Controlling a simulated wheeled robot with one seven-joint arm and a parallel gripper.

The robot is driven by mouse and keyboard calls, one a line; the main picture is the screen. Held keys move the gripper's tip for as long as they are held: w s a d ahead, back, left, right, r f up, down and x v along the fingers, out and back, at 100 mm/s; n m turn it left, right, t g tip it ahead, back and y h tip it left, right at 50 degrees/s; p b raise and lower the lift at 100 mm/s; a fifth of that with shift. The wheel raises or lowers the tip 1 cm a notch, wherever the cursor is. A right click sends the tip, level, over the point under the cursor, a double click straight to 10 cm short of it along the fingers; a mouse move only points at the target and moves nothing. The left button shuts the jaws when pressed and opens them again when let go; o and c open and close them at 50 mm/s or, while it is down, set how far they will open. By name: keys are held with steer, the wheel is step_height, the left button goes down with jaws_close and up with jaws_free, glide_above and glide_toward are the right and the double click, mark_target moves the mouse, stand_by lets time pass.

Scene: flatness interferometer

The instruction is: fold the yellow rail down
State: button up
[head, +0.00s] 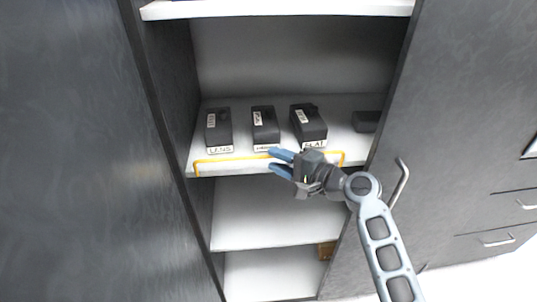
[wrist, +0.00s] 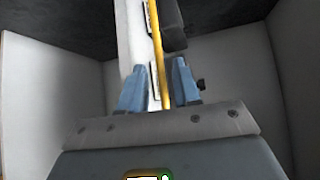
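The yellow rail (head: 228,158) runs along the front edge of the middle shelf (head: 258,168), its bar raised and its short ends turned down at both sides. In the wrist view, the rail (wrist: 157,45) passes between my two blue fingers. My gripper (head: 275,162) is in front of the shelf edge, right of the rail's middle, and covers part of it. My gripper also shows in the wrist view (wrist: 159,75); its fingers are apart on either side of the rail, with gaps visible, so it is open.
Black labelled boxes stand behind the rail: one at left (head: 219,130), one in the middle (head: 265,128), one at right (head: 308,124). A dark item (head: 366,121) lies farther right. A cabinet door with a handle (head: 399,182) is right of the shelves. The lower shelf (head: 275,220) looks mostly bare.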

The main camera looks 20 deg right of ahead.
mark_target(269, 157)
steer(key=shift+x, duration=1.7)
jaws_close()
